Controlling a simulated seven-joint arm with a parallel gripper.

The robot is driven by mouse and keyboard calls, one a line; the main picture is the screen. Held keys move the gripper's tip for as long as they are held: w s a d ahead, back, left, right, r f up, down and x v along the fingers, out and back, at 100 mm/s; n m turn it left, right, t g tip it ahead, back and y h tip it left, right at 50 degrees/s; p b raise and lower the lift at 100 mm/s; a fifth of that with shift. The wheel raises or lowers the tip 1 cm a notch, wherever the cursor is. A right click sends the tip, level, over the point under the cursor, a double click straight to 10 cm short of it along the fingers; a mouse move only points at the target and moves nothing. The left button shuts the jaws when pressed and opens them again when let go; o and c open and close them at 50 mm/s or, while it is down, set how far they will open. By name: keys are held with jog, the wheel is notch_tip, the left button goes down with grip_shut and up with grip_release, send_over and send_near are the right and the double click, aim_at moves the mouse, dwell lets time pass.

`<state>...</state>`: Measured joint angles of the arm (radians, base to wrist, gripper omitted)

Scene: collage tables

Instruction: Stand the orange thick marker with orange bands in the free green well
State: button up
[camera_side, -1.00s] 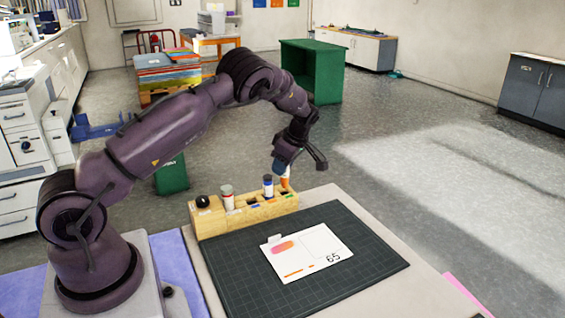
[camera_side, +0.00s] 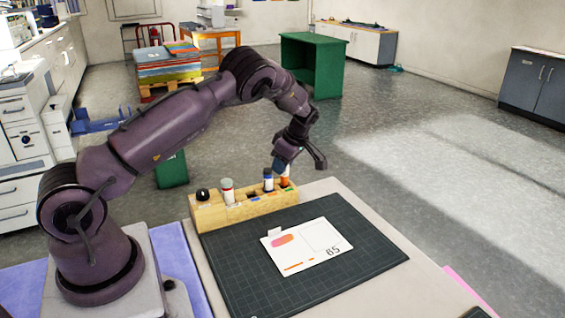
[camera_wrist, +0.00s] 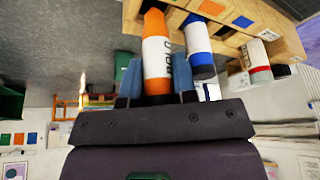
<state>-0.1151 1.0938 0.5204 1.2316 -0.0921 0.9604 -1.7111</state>
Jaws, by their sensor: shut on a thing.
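The orange marker (camera_side: 286,182) has a white label and orange ends; the wrist view shows it (camera_wrist: 157,55) between my fingers. My gripper (camera_side: 284,168) is shut on its upper part and holds it roughly upright at the right end of the wooden block (camera_side: 225,216). Its lower end is at the block's top; I cannot tell how deep it sits. An open well (camera_side: 252,194) shows between the blue marker and the red-banded white one. The well colours are too small to tell surely from the side.
The blue marker (camera_side: 268,180) stands close beside my gripper. A red-banded white marker (camera_side: 227,191) and a black-topped one (camera_side: 203,196) stand farther left. A dark cutting mat (camera_side: 350,270) with a printed card (camera_side: 307,246) lies in front.

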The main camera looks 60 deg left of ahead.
jog(key=shift+f, duration=0.6)
jog(key=shift+f, duration=0.25)
jog(key=shift+f, duration=0.5)
dwell(0.6)
jog(key=o, duration=1)
jog(key=shift+c, duration=0.2)
jog(key=shift+r, duration=3.75)
